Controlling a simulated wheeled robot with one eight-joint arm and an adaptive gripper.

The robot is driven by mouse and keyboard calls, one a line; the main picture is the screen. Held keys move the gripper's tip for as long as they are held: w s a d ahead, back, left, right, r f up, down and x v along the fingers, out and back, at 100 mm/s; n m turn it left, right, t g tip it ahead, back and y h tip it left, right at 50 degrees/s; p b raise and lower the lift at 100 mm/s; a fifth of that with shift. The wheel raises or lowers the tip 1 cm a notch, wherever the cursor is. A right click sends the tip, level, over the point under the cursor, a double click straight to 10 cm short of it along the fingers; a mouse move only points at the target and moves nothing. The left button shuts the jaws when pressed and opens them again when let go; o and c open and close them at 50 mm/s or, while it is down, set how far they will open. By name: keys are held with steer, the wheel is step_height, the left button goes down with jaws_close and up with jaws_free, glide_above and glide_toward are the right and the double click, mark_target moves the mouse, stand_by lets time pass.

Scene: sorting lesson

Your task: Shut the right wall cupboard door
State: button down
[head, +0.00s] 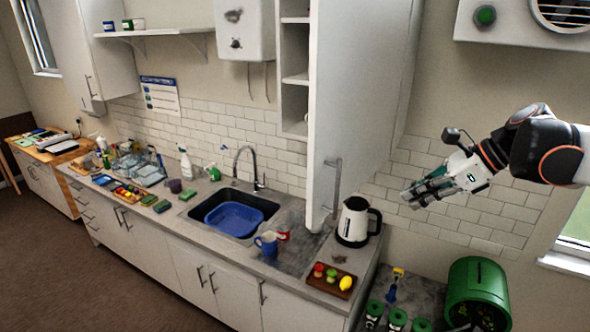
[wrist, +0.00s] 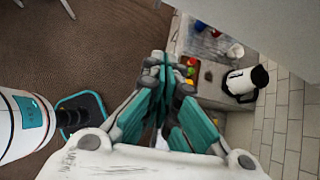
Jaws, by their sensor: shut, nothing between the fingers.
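The right wall cupboard door (head: 362,90) is a tall white panel standing open, with shelves of the cupboard (head: 294,78) showing to its left. Its grey bar handle (head: 333,188) is near its lower left edge. My gripper (head: 408,197) is to the right of the door in the head view, pointing left, with its fingers shut and empty. Its teal-padded fingers (wrist: 160,65) also show closed together in the wrist view. A pale panel at the upper right of the wrist view looks like the door (wrist: 262,30). Contact with the door cannot be seen.
Below the door, the counter holds a white kettle (head: 356,222), a wooden tray (head: 331,281) with coloured items, and a blue mug (head: 267,244). A blue basin (head: 234,219) sits in the sink. A green drum (head: 479,291) stands at the lower right. A white wall unit (head: 525,22) is above my arm.

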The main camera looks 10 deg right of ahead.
steer(key=w+a+f+b, duration=0.2)
steer(key=a+f, duration=0.1)
steer(key=a, duration=0.3)
steer(key=w+a+f+b, duration=0.2)
steer(key=w+a+f, duration=0.1)
steer(key=a, duration=0.2)
steer(key=shift+w+a, duration=0.35)
